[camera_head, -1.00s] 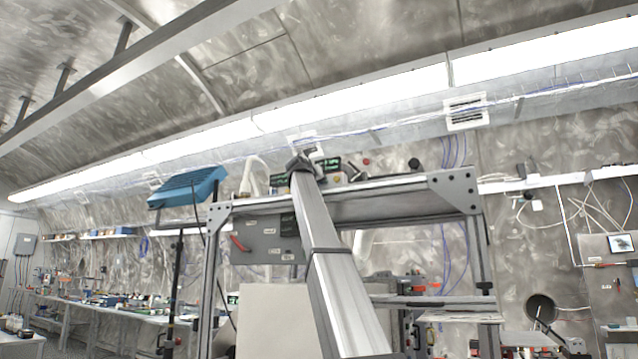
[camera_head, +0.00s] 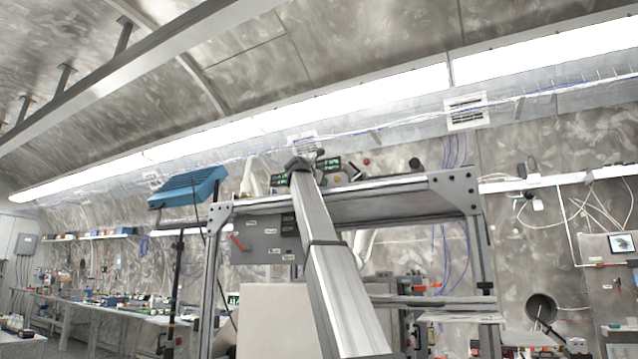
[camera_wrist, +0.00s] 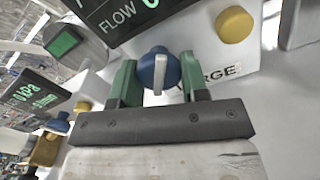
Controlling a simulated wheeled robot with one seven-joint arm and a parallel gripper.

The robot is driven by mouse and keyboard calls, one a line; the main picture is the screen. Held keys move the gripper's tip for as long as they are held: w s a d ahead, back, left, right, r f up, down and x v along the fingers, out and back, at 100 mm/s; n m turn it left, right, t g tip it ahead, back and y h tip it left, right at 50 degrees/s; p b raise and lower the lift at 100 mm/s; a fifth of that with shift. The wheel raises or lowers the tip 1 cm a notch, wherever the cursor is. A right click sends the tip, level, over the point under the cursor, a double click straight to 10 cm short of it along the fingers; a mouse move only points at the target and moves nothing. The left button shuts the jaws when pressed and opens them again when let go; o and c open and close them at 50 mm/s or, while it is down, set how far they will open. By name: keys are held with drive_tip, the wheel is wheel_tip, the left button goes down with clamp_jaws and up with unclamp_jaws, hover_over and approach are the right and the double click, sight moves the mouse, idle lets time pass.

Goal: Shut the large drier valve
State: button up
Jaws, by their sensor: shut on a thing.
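In the wrist view, a blue round valve knob (camera_wrist: 171,68) with a pale grip bar sits on a white panel (camera_wrist: 205,60). My gripper (camera_wrist: 160,74) has its two green fingers on either side of the knob, shut on it. The bar runs up and down in the picture, toward my palm. A printed label ending in "RGE" (camera_wrist: 222,71) is beside the knob, its start hidden by the right finger. In the head view, my arm reaches up to the instruments on the frame's top shelf; the knob cannot be made out there.
In the wrist view, a dark "FLOW" display (camera_wrist: 118,18) and a yellow knob (camera_wrist: 234,25) are close by. A second blue knob (camera_wrist: 58,123) and another display (camera_wrist: 28,98) are at left. In the head view, a metal frame (camera_head: 400,197) and a blue screen (camera_head: 187,187) flank my arm.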

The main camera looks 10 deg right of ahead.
drive_tip(key=shift+m, duration=1.1)
drive_tip(key=o, duration=0.9)
drive_tip(key=shift+o, duration=0.2)
